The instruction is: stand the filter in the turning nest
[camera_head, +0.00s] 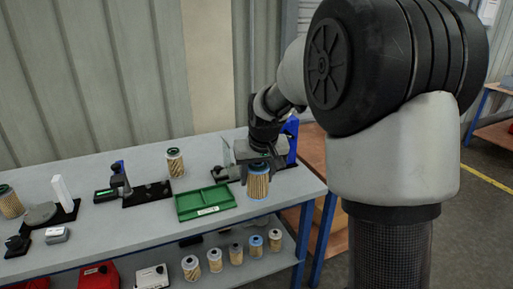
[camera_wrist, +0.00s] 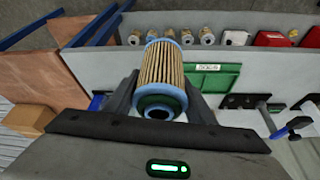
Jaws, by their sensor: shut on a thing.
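My gripper (camera_head: 258,163) is shut on a pleated tan filter (camera_head: 258,184) with blue end caps, at the right end of the bench. In the head view the filter hangs roughly upright below the gripper; its clearance from the bench is hard to tell. In the wrist view the filter (camera_wrist: 162,68) sits between the two dark fingers (camera_wrist: 162,98), its dark-centred blue end towards the camera. A round grey disc on a black base (camera_head: 41,213), at the far left of the bench, looks like the turning nest. It appears empty, with a white upright block (camera_head: 62,192) beside it.
A green tray (camera_head: 206,203) lies just left of the held filter. Other filters stand at the back (camera_head: 175,162) and far left (camera_head: 10,203). A black board with a small stand (camera_head: 120,178) is between. A blue-framed fixture (camera_head: 291,138) is close behind my gripper. Several filters stand on the lower shelf.

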